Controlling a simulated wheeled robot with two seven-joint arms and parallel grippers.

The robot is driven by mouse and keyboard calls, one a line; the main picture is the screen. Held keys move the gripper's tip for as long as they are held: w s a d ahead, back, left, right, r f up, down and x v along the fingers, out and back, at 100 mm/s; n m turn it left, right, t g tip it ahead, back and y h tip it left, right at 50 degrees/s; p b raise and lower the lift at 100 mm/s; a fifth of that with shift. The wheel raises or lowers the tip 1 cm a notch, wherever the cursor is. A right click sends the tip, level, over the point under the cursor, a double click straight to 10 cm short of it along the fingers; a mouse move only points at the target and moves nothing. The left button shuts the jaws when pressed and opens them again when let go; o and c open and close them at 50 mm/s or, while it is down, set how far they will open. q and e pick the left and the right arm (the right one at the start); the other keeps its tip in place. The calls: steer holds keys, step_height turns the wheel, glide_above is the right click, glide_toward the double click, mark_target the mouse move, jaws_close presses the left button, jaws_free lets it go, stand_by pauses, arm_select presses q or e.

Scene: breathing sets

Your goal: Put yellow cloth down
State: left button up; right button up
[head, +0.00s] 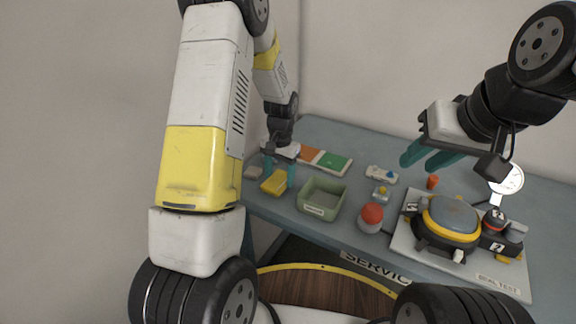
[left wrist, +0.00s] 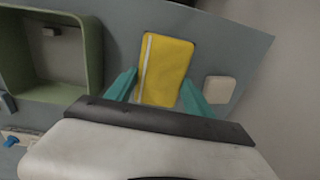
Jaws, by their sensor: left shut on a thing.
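The yellow cloth (head: 274,184) is a small folded pad at the left end of the table, left of the green bin. In the left wrist view the cloth (left wrist: 174,65) shows a pale stripe along one side. My left gripper (head: 280,173) points down at it and is shut on it, one teal finger on each side. The cloth is at or very close to the tabletop; I cannot tell if it touches. My right gripper (head: 424,160) is open and empty above the back of the table.
The green bin (head: 322,197) stands just right of the cloth. A pale block (head: 254,171) lies to its left, near the table edge. Orange and green panels (head: 328,160) lie behind. A red-topped jar (head: 371,217) and a test board (head: 403,243) with a device stand right.

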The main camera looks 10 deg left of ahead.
mark_target(281, 179)
arm_select(q)
steer(key=shift+f, duration=0.55)
steer(key=shift+f, duration=0.15)
steer(key=o, duration=1.8)
steer(key=shift+c, duration=0.2)
steer(key=s+r+t+h, duration=0.1)
steer(key=s+r, duration=0.1)
steer(key=r, duration=0.8)
steer(key=s+r, duration=0.3)
steer(key=r, duration=0.6)
steer(key=s+d+r+n+t+h, duration=0.1)
steer(key=s+r, duration=0.4)
steer(key=s, duration=0.5)
steer(key=s+r+n+t, duration=0.2)
steer(key=s+r+t, duration=0.2)
steer(key=s, duration=0.6)
steer(key=shift+d+r+h, duration=0.35)
steer(key=shift+d+h, duration=0.05)
